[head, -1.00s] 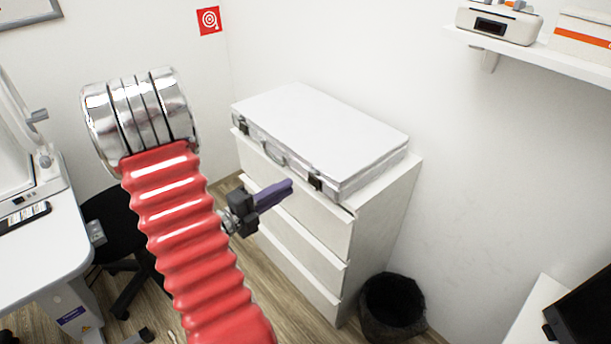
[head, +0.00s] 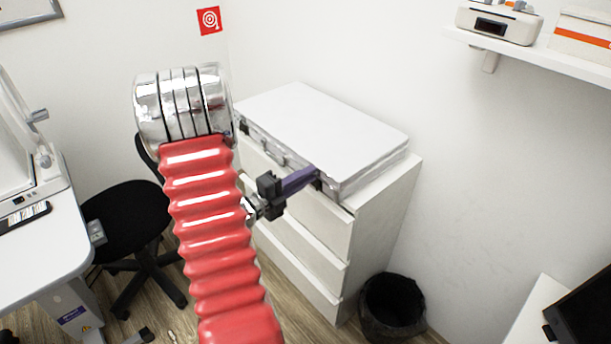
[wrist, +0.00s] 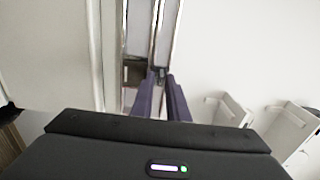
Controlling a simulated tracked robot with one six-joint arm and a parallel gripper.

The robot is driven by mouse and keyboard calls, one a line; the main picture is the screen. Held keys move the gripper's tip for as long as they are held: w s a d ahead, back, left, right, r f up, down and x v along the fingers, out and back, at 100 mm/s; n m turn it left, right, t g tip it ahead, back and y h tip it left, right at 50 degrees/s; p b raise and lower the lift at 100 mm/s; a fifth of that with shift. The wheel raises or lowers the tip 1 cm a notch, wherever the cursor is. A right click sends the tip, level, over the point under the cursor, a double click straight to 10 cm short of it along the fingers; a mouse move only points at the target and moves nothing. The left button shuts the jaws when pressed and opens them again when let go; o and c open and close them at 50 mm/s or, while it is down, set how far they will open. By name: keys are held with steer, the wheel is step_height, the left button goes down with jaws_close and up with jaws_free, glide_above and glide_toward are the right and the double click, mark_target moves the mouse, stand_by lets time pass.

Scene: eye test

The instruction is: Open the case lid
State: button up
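The case (head: 325,125) is a flat white box with metal edging, lying with its lid shut on a white drawer cabinet. Its front side faces my arm, with a dark latch near each end; the left latch (head: 243,127) shows clear. My gripper (head: 316,171) has purple fingers and reaches the front side near the right latch, which its tips partly hide. In the wrist view the two fingers (wrist: 160,76) stand apart with a narrow gap, pointing at the metal-edged side of the case (wrist: 139,45). A small dark part shows by the tips; contact cannot be told.
The white drawer cabinet (head: 375,215) stands against the wall. A black bin (head: 391,305) is on the floor to its right. A black chair (head: 125,220) and a white desk (head: 40,235) are at the left. A wall shelf (head: 540,55) is at upper right.

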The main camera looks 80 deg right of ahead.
jaws_close()
steer(key=shift+a+f, duration=0.1)
steer(key=shift+f, duration=0.05)
stand_by(1.1)
steer(key=shift+w+r, duration=0.1)
steer(key=shift+r, duration=0.1)
